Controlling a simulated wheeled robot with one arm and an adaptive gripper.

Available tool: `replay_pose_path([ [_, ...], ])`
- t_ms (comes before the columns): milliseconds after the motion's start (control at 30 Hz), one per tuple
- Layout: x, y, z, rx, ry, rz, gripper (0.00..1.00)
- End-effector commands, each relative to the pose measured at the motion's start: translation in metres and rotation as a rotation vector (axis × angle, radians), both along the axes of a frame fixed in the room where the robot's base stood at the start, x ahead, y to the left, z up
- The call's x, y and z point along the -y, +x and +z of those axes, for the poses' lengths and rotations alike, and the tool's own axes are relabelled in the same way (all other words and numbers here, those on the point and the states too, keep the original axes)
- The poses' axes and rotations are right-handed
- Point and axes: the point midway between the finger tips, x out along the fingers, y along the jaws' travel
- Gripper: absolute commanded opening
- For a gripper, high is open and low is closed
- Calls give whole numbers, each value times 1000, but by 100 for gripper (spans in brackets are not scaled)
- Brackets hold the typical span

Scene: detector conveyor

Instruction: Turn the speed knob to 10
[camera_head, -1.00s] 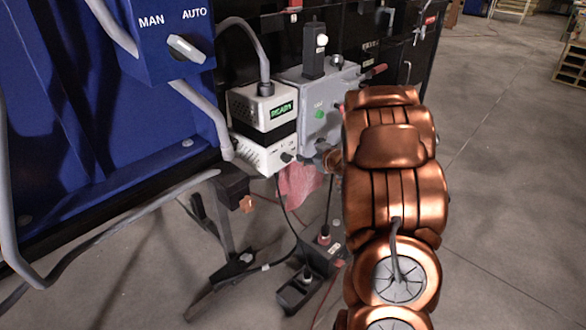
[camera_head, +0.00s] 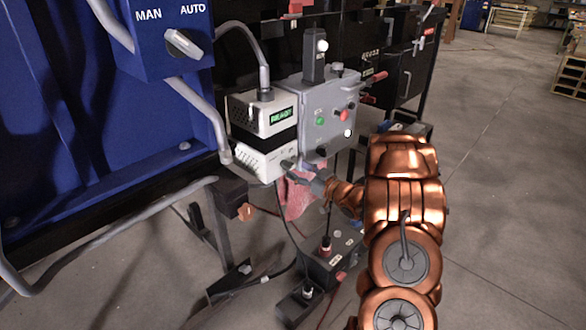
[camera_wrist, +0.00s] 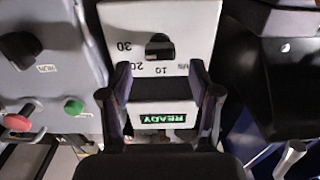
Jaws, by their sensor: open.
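The speed knob (camera_wrist: 160,47) is black and sits on a white panel (camera_wrist: 186,22) in the wrist view, with printed marks 30, 20 and 10 upside down around it. Where its pointer aims is too small to tell. My gripper (camera_wrist: 162,72) is open, its two dark fingers reaching toward the knob, one on each side of its line. Whether they touch it I cannot tell. In the head view my gripper (camera_head: 296,170) is at the right front of the white unit (camera_head: 262,160), by the knob (camera_head: 287,164).
A grey control box (camera_head: 318,95) with green, red and white buttons stands right of the unit. A blue panel (camera_head: 150,70) with a MAN/AUTO switch (camera_head: 183,43) is at the upper left. A power box (camera_head: 325,265) and cables lie below. Open floor is at the right.

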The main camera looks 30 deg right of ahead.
Motion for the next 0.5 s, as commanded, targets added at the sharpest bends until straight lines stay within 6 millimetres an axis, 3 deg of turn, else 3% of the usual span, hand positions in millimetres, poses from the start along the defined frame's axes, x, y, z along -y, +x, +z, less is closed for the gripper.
replay_pose_path([
  [200,-7,22,-3,-6,2,1,62],
  [500,-7,29,-2,-5,2,-2,62],
])
